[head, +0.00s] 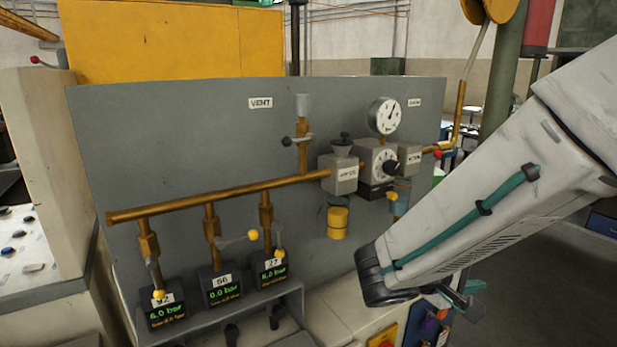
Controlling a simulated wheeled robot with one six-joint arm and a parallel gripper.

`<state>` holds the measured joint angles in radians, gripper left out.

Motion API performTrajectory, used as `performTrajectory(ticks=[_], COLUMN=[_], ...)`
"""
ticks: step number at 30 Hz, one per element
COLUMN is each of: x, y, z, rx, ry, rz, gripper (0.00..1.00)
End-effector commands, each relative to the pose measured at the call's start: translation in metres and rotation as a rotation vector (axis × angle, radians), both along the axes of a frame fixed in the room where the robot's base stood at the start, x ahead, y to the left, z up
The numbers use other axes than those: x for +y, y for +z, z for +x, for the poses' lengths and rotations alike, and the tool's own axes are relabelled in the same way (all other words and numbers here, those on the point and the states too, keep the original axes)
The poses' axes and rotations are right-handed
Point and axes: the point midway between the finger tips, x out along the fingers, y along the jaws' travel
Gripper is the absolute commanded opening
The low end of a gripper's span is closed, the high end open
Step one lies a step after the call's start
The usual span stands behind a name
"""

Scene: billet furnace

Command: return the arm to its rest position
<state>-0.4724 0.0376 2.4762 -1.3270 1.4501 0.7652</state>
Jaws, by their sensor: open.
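My arm (500,185) comes in from the right edge and slopes down to the left. Its black-capped joint (385,275) is in front of the lower right of the grey panel. My gripper (458,298) shows only as small dark parts below and behind the arm. It is open, and I see nothing held in it. Most of the gripper is hidden by the arm.
A grey panel (190,130) carries a brass pipe (225,193), a round gauge (385,115), a yellow-bottomed filter (338,222) and yellow-knobbed valves (253,235). Three digital displays (222,291) stand below. A yellow cabinet (170,40) is behind. Open floor (560,285) is at right.

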Motion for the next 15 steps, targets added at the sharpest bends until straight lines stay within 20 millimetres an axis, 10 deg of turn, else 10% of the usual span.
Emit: performTrajectory(ticks=[6,15], x=[-0.044,-0.011], y=[0.006,0.007], z=[-0.091,-0.172], rx=[0.099,0.098], ry=[-0.324,-0.454], rz=[0.380,1.012], gripper=[0.52,0.52])
